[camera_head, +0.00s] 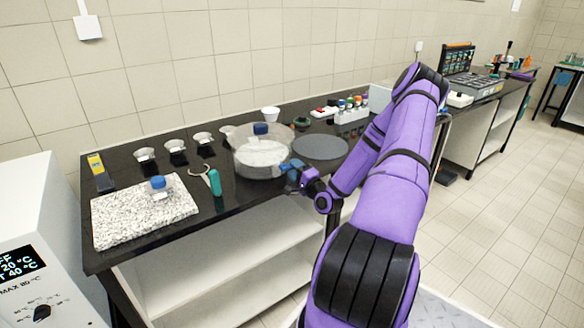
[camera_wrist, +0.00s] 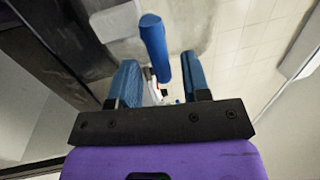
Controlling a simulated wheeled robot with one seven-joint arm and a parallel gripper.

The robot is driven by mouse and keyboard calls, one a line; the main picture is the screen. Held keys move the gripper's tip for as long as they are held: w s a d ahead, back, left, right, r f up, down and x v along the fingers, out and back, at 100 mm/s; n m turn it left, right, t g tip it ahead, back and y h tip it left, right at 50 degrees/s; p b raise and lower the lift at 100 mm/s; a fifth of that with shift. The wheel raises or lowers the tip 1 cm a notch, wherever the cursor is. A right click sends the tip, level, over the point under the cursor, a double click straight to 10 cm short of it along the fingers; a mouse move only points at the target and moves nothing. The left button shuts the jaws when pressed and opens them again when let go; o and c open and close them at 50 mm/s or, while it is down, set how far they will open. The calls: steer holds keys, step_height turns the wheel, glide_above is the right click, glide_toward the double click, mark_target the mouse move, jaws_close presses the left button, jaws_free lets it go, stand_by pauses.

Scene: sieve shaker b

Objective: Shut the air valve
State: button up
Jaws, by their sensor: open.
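A round clear glass vessel (camera_head: 262,158) with a blue lid knob (camera_head: 260,129) stands on the black bench. My gripper (camera_head: 293,173) is close against its right front side, at the bench's front edge. In the wrist view my gripper (camera_wrist: 160,78) is open, with its two blue fingers apart. A blue rounded handle (camera_wrist: 153,38), which looks like the air valve's, stands just beyond the fingertips, roughly between them. I cannot tell if a finger touches it. In the head view the valve is hard to tell from the blue fingers.
A grey round disc (camera_head: 320,147) lies right of the vessel. A speckled slab (camera_head: 142,212) with a blue-capped item and a teal-handled tool (camera_head: 214,182) lie to the left. Several small white bowls stand behind. A rack of bottles (camera_head: 352,115) stands farther right.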

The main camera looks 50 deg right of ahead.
steer(key=v, duration=0.9)
steer(key=shift+w, duration=0.15)
steer(key=w+a+r+n+g+y, duration=0.3)
steer(key=w+a+r+n+g, duration=0.35)
steer(key=w+r+n, duration=0.35)
steer(key=s+a+r+n+g+h, duration=0.1)
steer(key=s+a+r+n+g, duration=0.15)
steer(key=a+r, duration=0.55)
steer(key=s+a+r+n+g+h, duration=0.1)
steer(key=s+a+r+n+g, duration=0.25)
steer(key=r, duration=0.65)
steer(key=s+a+r+n+g+y, duration=0.1)
steer(key=s+a+r, duration=0.3)
steer(key=s+a, duration=0.4)
steer(key=s+a+r+n+g+y, duration=0.1)
steer(key=s+a+r+n, duration=0.2)
steer(key=s+a, duration=0.6)
steer(key=shift+s+a+r+y, duration=0.2)
steer(key=shift+s+r+y, duration=0.2)
steer(key=shift+s+r, duration=0.75)
